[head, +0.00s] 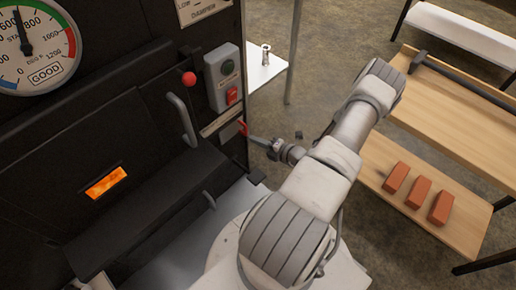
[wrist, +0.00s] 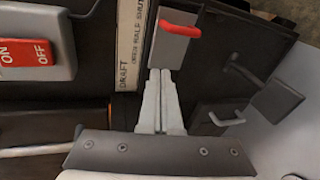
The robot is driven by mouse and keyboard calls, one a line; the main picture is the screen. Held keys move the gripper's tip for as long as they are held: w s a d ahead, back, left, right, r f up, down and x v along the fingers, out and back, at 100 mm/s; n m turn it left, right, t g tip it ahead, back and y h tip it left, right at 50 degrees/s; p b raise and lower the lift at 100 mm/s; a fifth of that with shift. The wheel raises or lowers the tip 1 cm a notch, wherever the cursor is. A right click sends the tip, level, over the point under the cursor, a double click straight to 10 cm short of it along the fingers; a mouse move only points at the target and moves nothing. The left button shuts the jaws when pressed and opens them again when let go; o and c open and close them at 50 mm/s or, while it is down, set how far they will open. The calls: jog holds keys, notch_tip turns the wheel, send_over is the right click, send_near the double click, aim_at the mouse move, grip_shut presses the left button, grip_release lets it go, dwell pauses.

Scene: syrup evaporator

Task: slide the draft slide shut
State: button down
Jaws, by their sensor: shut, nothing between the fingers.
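The draft slide (head: 231,131) is a small grey plate with a red handle on the black front of the evaporator, below the switch box. In the wrist view the plate (wrist: 170,50) and its red handle (wrist: 180,29) are near the top centre, beside a pale label strip (wrist: 130,40) marked DRAFT with OPEN, HALF and SHUT. My gripper (head: 252,138) is shut and empty, just right of the slide in the head view. In the wrist view its fingertips (wrist: 161,72) are at the plate's lower edge, short of the handle; I cannot tell whether they touch.
The switch box (head: 222,78) and a grey door handle (head: 182,120) stand out near the slide. A wooden bench (head: 450,95) with a hammer and a lower shelf with bricks (head: 419,192) is to the right.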

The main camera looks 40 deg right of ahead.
notch_tip(320, 180, down, 3)
jog(key=m+h, duration=0.1)
jog(key=m, duration=0.1)
jog(key=b, duration=0.5)
send_near(232, 131)
jog(key=x, duration=0.2)
jog(key=f+x, duration=0.1)
jog(key=x, duration=0.2)
jog(key=shift+d, duration=0.15)
jog(key=shift+x, duration=0.95)
jog(key=shift+r, duration=0.15)
jog(key=shift+d, duration=0.15)
jog(key=shift+w+d+b, duration=0.15)
jog(key=shift+d+b, duration=0.15)
jog(key=shift+d, duration=0.25)
jog(key=shift+a+r+p, duration=0.1)
jog(key=shift+a+p, duration=0.4)
jog(key=shift+a, duration=0.25)
jog(key=f+p+v, duration=0.1)
jog(key=p+v, duration=0.2)
jog(key=v, duration=0.6)
jog(key=shift+s+p, duration=0.3)
jog(key=shift+s, duration=0.05)
